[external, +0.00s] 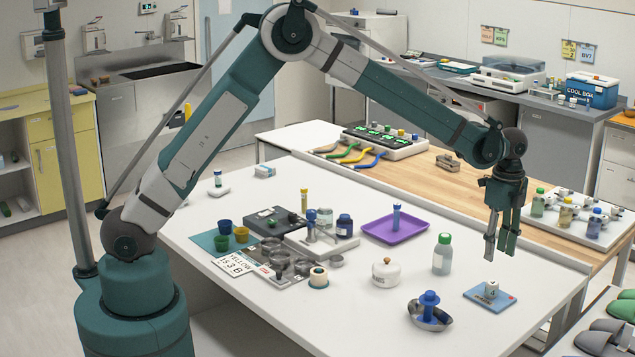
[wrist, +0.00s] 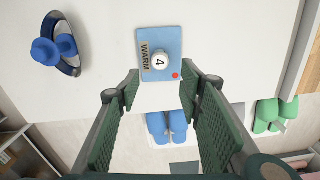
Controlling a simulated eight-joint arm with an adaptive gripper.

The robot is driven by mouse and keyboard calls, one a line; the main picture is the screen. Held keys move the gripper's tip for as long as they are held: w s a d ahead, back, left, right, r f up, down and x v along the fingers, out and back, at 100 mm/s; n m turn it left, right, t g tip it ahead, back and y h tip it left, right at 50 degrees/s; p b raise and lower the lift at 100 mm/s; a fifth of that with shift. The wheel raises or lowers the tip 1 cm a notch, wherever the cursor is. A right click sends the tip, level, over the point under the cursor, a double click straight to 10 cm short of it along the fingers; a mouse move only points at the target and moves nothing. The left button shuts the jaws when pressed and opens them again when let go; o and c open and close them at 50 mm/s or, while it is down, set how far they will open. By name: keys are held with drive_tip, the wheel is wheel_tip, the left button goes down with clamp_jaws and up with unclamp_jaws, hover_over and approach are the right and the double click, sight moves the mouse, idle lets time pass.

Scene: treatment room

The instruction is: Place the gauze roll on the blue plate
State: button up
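A small blue plate (external: 490,296) lies at the right front of the white table. It also shows in the wrist view (wrist: 173,42), marked WARM with a red dot, and a small white piece (wrist: 160,61) marked 4 stands on it. A cream roll with a hole in its top, which looks like the gauze roll (external: 318,278), stands at the table's front middle; it is not in the wrist view. My gripper (external: 500,246) is above the table near the blue plate, well right of the roll. Its fingers (wrist: 160,85) are apart with nothing held between them.
A metal dish with a blue item (external: 430,312), a green-capped bottle (external: 442,254), a white pot (external: 386,272) and a purple tray (external: 396,229) stand between roll and gripper. A metal block with cups (external: 280,265) is beside the roll. The table's front strip is clear.

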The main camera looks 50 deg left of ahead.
drive_tip(key=shift+a+r, duration=0.1)
drive_tip(key=s+a+r+n+t, duration=0.2)
drive_tip(key=s+a+r+n, duration=0.45)
drive_tip(key=a+r, duration=0.65)
drive_tip(key=s+a+r+n+t, duration=0.1)
drive_tip(key=s+a+r+n, duration=0.2)
drive_tip(key=s+a+r, duration=1)
drive_tip(key=s+a+f+n+t, duration=0.2)
drive_tip(key=s+a+n, duration=0.3)
drive_tip(key=s+a, duration=0.6)
drive_tip(key=s+a+f+n+t, duration=0.2)
drive_tip(key=s+a+f+n, duration=0.3)
drive_tip(key=s+a, duration=0.5)
drive_tip(key=shift+s+a+f, duration=0.2)
drive_tip(key=shift+s+a, duration=0.15)
drive_tip(key=shift+s, duration=0.3)
drive_tip(key=shift+f+b, duration=0.85)
